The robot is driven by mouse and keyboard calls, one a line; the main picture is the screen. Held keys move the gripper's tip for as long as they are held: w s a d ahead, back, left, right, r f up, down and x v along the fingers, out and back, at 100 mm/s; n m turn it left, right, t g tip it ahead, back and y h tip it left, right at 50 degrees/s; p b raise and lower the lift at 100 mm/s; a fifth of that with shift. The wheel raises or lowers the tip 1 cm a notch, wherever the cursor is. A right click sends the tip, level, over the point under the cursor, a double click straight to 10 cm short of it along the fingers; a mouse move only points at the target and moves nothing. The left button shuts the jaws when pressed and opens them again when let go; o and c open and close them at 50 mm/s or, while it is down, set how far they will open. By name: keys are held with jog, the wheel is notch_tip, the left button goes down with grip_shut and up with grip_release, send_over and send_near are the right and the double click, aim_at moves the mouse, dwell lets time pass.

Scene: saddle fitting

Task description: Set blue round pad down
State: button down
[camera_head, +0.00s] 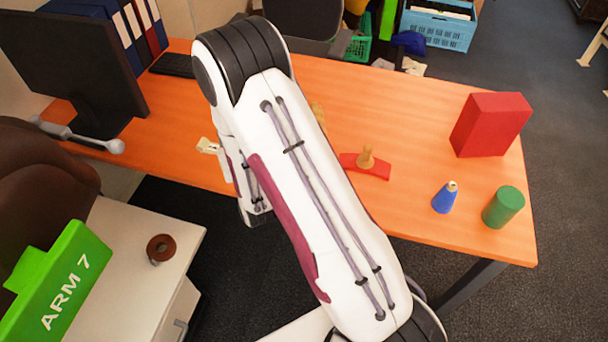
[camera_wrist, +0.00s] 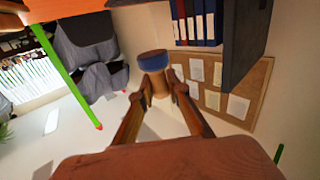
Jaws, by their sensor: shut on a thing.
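The blue round pad (camera_wrist: 152,60) shows in the wrist view as a short blue disc on a pale wooden stem. My gripper (camera_wrist: 160,88) is shut on the stem, with a brown finger on each side, and the pad sits beyond the fingertips. No surface is seen touching the pad. In the head view my arm covers the middle of the orange table, and I cannot make out the pad or gripper there.
A red block (camera_head: 490,125), a blue cone (camera_head: 444,199) and a green cylinder (camera_head: 503,207) stand on the right of the orange table (camera_head: 420,130). A monitor (camera_head: 75,65) stands at the left.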

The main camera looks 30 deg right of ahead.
jog(key=s+d+f+m+g+h, duration=0.2)
jog(key=s+d+m+g+h, duration=0.2)
jog(key=d, duration=0.4)
jog(key=s+d+f+m+g+h, duration=0.3)
jog(key=s+d+m+g+h, duration=0.2)
jog(key=h, duration=0.4)
jog(key=shift+s+d+f+m+h, duration=0.35)
jog(key=shift+s+d+m, duration=0.55)
jog(key=shift+d, duration=0.5)
jog(key=shift+w+f, duration=0.1)
jog(key=shift+f, duration=2.8)
jog(key=shift+f, duration=1.9)
jog(key=shift+f, duration=0.15)
